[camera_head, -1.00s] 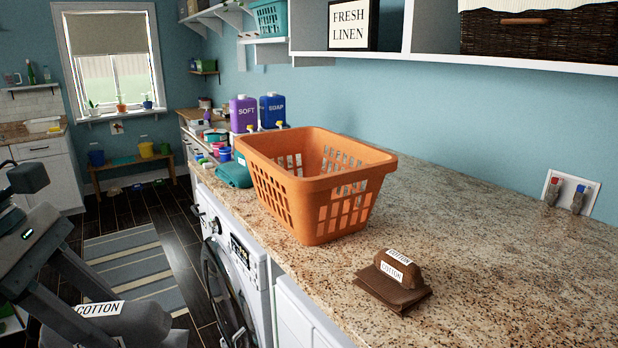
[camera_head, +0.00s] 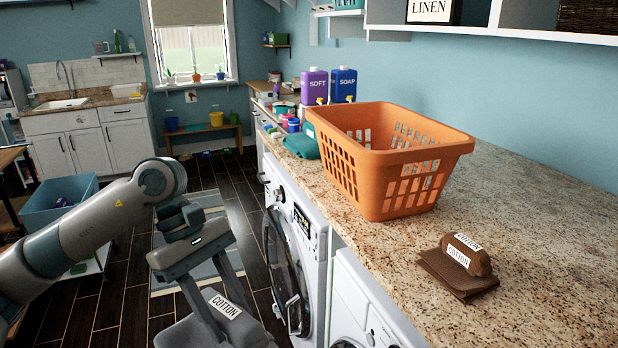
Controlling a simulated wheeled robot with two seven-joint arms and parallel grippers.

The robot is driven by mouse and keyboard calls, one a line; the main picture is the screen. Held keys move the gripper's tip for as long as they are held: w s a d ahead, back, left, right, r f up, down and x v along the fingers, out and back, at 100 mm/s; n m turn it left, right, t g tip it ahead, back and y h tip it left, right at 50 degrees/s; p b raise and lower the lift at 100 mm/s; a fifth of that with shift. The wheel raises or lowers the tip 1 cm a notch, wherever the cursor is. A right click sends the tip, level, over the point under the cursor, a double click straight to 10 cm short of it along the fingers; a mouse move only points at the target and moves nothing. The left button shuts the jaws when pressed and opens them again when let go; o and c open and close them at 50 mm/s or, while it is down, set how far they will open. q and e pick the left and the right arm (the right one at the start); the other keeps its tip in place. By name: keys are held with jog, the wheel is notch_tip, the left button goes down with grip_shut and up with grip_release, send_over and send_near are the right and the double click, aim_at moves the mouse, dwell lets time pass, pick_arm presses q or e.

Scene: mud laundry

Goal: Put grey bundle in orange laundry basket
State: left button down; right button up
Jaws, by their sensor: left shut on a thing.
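The grey bundle (camera_head: 182,334), with a white COTTON label, is at the bottom of the head view, low in front of the washing machines. My left gripper (camera_head: 218,318) comes in from the left and is shut on it, with its fingers pointing down. The bundle's lower part is cut off by the picture edge. The orange laundry basket (camera_head: 385,178) stands upright on the granite counter, up and to the right of the bundle and apart from it. What I see of its inside looks empty. My right gripper is not in view.
A brown COTTON bundle (camera_head: 460,272) lies on the counter (camera_head: 545,235) in front of the basket. A teal folded cloth (camera_head: 302,145) and purple (camera_head: 314,86) and blue (camera_head: 343,85) jugs are behind it. A washing machine with its round door ajar (camera_head: 283,262) stands beside the grey bundle.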

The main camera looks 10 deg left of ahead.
pick_arm(q)
jog(key=s+d+f+m+g+y+b, duration=0.1)
jog(key=f+m, duration=0.5)
jog(key=f, duration=0.7)
jog(key=s+d+f+m+g+y, duration=0.1)
jog(key=s+f+m+g+y, duration=0.1)
jog(key=f+m+y, duration=0.2)
notch_tip(320, 180, down, 9)
jog(key=m, duration=0.3)
jog(key=shift+s+b, duration=0.3)
jog(key=shift+b, duration=0.1)
jog(key=shift+d+r, duration=0.1)
jog(key=shift+r, duration=0.05)
